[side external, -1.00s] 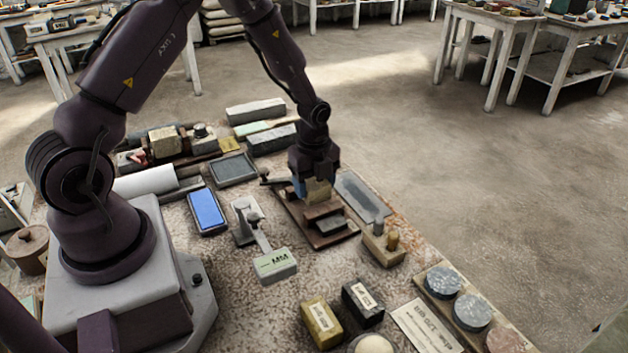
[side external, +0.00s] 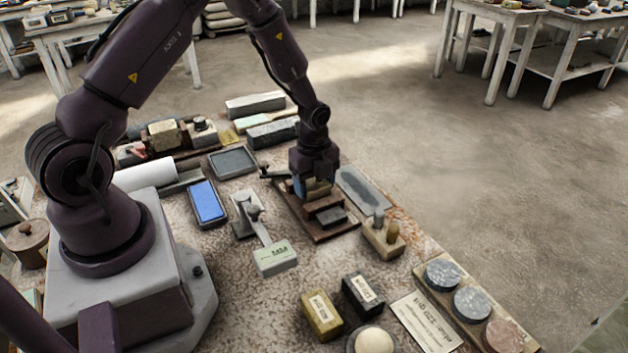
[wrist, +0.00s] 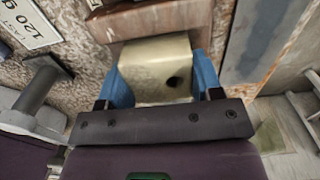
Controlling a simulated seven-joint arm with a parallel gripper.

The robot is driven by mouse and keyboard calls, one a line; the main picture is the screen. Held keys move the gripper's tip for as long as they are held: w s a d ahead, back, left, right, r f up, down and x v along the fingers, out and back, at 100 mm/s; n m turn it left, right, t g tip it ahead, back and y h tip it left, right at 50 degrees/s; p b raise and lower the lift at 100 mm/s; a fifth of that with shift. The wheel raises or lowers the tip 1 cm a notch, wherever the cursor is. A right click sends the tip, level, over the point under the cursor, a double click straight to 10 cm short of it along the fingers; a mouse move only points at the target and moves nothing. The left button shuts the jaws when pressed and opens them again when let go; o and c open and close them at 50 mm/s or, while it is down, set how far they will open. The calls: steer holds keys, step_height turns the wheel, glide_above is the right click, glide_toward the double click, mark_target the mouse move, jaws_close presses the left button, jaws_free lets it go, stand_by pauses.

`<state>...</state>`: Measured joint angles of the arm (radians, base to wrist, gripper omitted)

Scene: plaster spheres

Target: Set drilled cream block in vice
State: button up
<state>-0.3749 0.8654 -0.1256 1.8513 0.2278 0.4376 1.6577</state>
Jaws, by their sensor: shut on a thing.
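The drilled cream block (wrist: 155,62) is held between the blue fingers of my gripper (wrist: 158,80); its dark round hole faces the wrist camera. In the side view my gripper (side external: 316,184) is shut on it at the far part of the vice (side external: 322,206), a reddish-brown stepped thing on a wooden base. The block looks low between the vice's parts. The gripper partly hides it, so I cannot tell whether it touches the vice floor. In the wrist view a brown vice jaw (wrist: 150,22) lies just beyond the block.
A grey slate (side external: 361,190) lies right of the vice. A wooden holder with pegs (side external: 383,240) stands in front right. A stand with a pale green labelled block (side external: 274,258) is at the left front. A blue stone (side external: 207,204) and grey tray (side external: 232,162) lie further left.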

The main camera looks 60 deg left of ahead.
steer(key=shift+f, duration=0.55)
steer(key=o, duration=1.2)
steer(key=shift+r, duration=2)
